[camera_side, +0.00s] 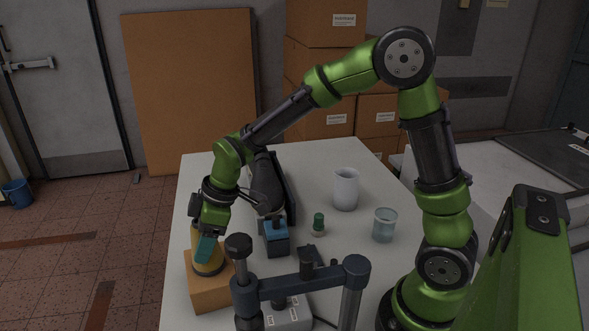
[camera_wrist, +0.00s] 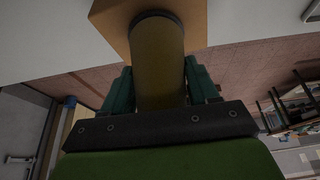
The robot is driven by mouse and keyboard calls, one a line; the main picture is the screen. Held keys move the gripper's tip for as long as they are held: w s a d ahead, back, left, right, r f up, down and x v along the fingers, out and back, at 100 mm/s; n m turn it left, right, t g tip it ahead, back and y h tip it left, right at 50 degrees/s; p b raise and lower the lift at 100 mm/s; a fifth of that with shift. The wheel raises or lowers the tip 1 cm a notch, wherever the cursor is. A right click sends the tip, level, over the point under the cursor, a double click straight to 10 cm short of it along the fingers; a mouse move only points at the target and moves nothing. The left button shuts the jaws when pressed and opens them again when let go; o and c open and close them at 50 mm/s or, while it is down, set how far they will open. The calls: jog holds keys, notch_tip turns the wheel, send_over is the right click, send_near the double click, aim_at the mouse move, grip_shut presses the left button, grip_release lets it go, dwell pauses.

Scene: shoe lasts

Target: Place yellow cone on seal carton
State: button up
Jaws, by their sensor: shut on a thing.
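The yellow cone (camera_side: 217,256) is upright at the front left of the table, with a dark ring at its base. My gripper (camera_side: 206,248) is shut on it, with a teal finger on each side. The brown seal carton (camera_side: 212,295) is directly under the cone. In the wrist view, the cone (camera_wrist: 158,65) fills the space between the fingers (camera_wrist: 160,92), and its base end lies over the carton (camera_wrist: 196,20). The base appears to be at the carton's top; I cannot tell whether it bears on it. My fingers hide part of the cone.
A blue-topped block (camera_side: 276,238) stands right of the carton. A dark clamp-like frame (camera_side: 300,285) stands in front. The table's left edge is close to the carton.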

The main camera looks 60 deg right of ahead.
jog(key=shift+f, duration=0.15)
jog(key=o, duration=1.2)
jog(key=v, duration=1.2)
jog(key=s+d+m+t, duration=0.1)
jog(key=s+d+m, duration=0.1)
jog(key=s+m, duration=0.2)
jog(key=s+d+r+m+t, duration=0.1)
jog(key=s+d+m, duration=0.1)
jog(key=s+m, duration=0.2)
jog(key=s+d+r+m+t+h, duration=0.1)
jog(key=s+m+t, duration=0.1)
jog(key=s+m, duration=0.3)
jog(key=shift+s+d+r, duration=0.1)
jog(key=shift+s+d, duration=0.1)
jog(key=shift+s, duration=0.4)
jog(key=shift+s+d+r, duration=0.1)
jog(key=shift+s+d, duration=0.1)
jog(key=shift+s, duration=0.35)
